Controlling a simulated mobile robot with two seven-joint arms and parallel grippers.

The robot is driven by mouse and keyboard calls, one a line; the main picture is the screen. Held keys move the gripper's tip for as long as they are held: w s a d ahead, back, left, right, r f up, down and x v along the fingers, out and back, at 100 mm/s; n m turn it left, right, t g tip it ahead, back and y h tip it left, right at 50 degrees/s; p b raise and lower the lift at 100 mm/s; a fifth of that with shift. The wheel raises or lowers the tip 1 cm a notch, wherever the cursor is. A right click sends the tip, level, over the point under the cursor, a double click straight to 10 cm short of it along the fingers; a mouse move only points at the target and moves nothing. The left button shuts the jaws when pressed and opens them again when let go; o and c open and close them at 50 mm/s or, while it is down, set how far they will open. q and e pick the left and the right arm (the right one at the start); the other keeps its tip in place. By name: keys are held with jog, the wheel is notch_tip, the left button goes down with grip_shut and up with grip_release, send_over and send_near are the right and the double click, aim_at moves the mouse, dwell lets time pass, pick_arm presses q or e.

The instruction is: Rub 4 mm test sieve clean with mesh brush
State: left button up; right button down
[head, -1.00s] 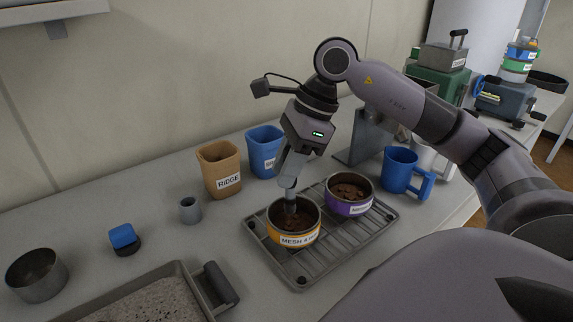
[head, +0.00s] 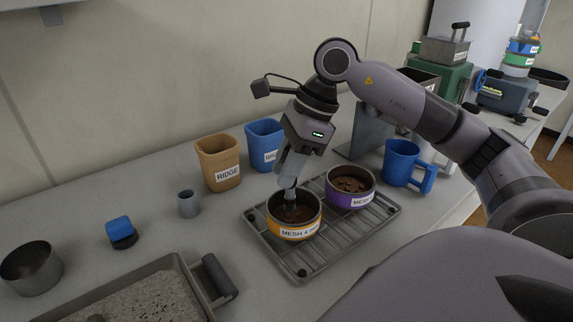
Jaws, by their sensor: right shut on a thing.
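The 4 mm test sieve (head: 296,232) is a round pan with an orange-yellow band labelled "MESH 4", standing on a wire rack (head: 352,247). Brown soil shows inside it. My right gripper (head: 289,180) points down over this sieve and is shut on the grey handle of the mesh brush (head: 290,197). The brush's lower end is inside the sieve, among the soil; its bristles are hard to make out. My left gripper is not in view.
A purple-banded sieve (head: 351,200) with brown clumps stands beside it on the rack. Behind are a tan "RIDGE" cup (head: 217,165), a blue cup (head: 262,155) and a blue mug (head: 402,163). A small grey cup (head: 188,205), a blue-topped block (head: 120,229) and a tray (head: 195,290) lie left.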

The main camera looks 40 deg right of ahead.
jog(key=shift+s+a+r+b, duration=0.1)
jog(key=shift+s+a+b, duration=0.15)
jog(key=shift+s, duration=0.3)
jog(key=shift+s+a+b, duration=0.15)
jog(key=shift+s+a, duration=0.2)
jog(key=shift+s, duration=0.2)
jog(key=shift+s, duration=0.1)
jog(key=shift+s+a+b, duration=0.6)
jog(key=shift+s, duration=0.35)
jog(key=shift+f, duration=0.2)
